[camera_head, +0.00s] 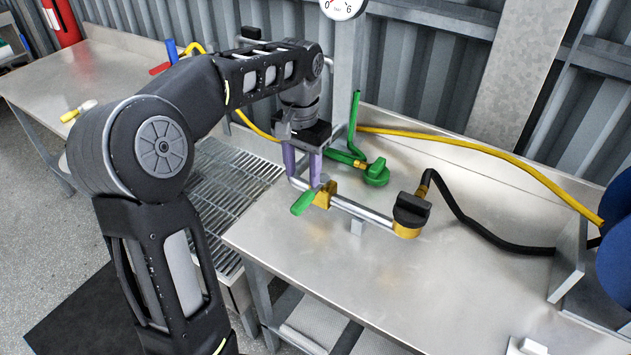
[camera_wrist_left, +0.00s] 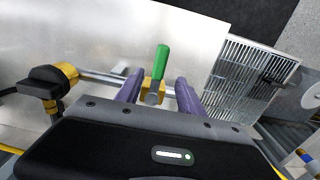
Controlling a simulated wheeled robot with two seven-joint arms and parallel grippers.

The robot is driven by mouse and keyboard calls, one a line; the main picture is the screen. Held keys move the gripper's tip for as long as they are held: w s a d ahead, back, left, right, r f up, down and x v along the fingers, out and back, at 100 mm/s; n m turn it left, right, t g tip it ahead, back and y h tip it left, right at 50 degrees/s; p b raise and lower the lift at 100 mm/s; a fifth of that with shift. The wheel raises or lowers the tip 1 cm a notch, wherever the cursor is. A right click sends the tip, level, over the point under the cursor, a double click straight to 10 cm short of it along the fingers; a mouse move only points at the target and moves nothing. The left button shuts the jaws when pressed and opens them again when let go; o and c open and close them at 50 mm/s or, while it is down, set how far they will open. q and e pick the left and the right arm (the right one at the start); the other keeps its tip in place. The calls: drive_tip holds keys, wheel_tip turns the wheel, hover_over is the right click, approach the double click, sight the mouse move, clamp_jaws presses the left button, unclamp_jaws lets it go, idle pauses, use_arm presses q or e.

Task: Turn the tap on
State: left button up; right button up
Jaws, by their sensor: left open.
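The tap has a green lever handle (camera_head: 303,202) on a brass valve body (camera_head: 325,194), set in a steel pipe above the metal bench. The lever points toward the front left, off the line of the pipe. My left gripper (camera_head: 303,178) is open, with its purple fingers just behind the valve. In the left wrist view the green handle (camera_wrist_left: 161,62) and brass body show between the two fingers (camera_wrist_left: 158,92). I cannot tell whether a finger touches the valve. My right gripper is in neither view.
A black-capped brass fitting (camera_head: 411,212) with a black hose ends the pipe at right. A green fitting (camera_head: 376,172) and yellow hose (camera_head: 470,147) lie behind. A slatted drain grate (camera_head: 230,185) is at left. The bench's front right (camera_head: 450,290) is clear.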

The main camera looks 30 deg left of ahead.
sight(303, 199)
use_arm(q)
drive_tip(key=shift+s+r, duration=0.1)
drive_tip(key=shift+s, duration=0.1)
drive_tip(key=shift+f+p, duration=0.65)
drive_tip(key=shift+f, duration=3.35)
drive_tip(key=shift+c, duration=0.3)
clamp_jaws()
drive_tip(key=shift+w, duration=0.1)
